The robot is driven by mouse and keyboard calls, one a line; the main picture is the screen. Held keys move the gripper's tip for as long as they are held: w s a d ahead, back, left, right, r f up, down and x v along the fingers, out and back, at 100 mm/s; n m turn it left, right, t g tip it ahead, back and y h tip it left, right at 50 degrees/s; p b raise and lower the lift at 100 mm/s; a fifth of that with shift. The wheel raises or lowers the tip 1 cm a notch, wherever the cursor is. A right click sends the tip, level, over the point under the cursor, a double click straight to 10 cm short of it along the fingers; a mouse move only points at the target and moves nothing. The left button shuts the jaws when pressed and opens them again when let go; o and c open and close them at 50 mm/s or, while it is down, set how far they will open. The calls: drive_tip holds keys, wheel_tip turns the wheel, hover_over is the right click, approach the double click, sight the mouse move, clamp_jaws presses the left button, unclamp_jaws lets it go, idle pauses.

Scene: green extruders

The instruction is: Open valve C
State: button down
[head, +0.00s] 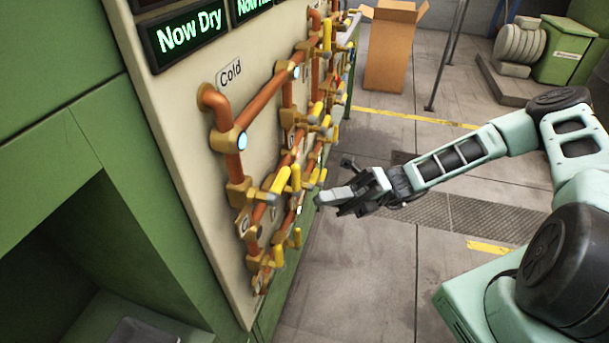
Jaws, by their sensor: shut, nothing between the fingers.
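Several brass valves with yellow handles sit on copper pipes on a cream panel in the head view. One yellow handle (280,181) angles up to the right on the left part of the pipework. Lower handles (297,237) hang near the panel's bottom. Small letter tags (244,222) are on the panel, but I cannot read surely which one marks valve C. My gripper (322,200) is shut and empty, pointing left at the panel, close to the right-hand valves. I cannot tell whether it touches one.
A "Cold" sign (231,72) and a lit "Now Dry" display (188,35) are on the panel's upper part. A cardboard box (391,50) stands on the floor behind. A thin dark post (447,55) rises beside it. The tiled floor (375,270) below my arm is clear.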

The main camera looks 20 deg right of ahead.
sight(279, 183)
drive_tip(key=shift+w+a+r+p, duration=0.3)
drive_tip(key=shift+a+r, duration=0.15)
drive_tip(key=shift+a, duration=0.2)
drive_tip(key=shift+w+a+r+p, duration=0.25)
drive_tip(key=shift+a+r, duration=0.25)
drive_tip(key=shift+a, duration=0.2)
drive_tip(key=shift+w+a+r+p, duration=0.3)
drive_tip(key=shift+a+r, duration=0.15)
drive_tip(key=shift+a, duration=0.2)
drive_tip(key=shift+s, duration=0.1)
drive_tip(key=shift+r+n+h+p, duration=0.2)
drive_tip(key=shift+n+h+p, duration=0.1)
drive_tip(key=shift+p, duration=0.05)
